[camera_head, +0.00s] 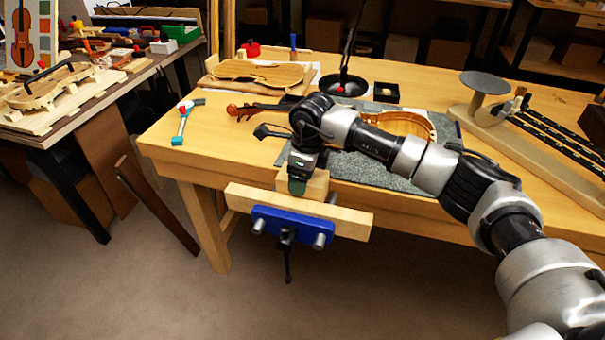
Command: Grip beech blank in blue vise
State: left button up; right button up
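The blue vise (292,229) is fixed at the front edge of the wooden workbench, with a long pale wooden jaw (345,220) behind its blue plate and a dark handle hanging below. A pale wooden block, which looks like the beech blank (318,184), stands upright behind the jaw, near the bench edge. My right gripper (298,186) points down at the block's top, with a dark green finger in front of it. The other finger is hidden, so I cannot tell if it is closed on the block. The block's lower part is hidden by the jaw. My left gripper is not in view.
A grey mat (362,168) with a violin body (405,124) lies behind my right arm. A teal-ended hammer (184,121) lies on the left of the bench. A violin plate (258,73), lamp base (344,85) and small black box (386,93) stand farther back.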

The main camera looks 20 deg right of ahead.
jog(key=o, duration=0.4)
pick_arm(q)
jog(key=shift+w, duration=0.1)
pick_arm(e)
jog(key=shift+r, duration=0.25)
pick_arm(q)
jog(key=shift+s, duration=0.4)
pick_arm(e)
jog(key=r, duration=0.7)
jog(key=d+r, duration=0.1)
jog(key=r, duration=0.2)
jog(key=shift+s+r, duration=0.2)
jog(key=shift+s, duration=0.15)
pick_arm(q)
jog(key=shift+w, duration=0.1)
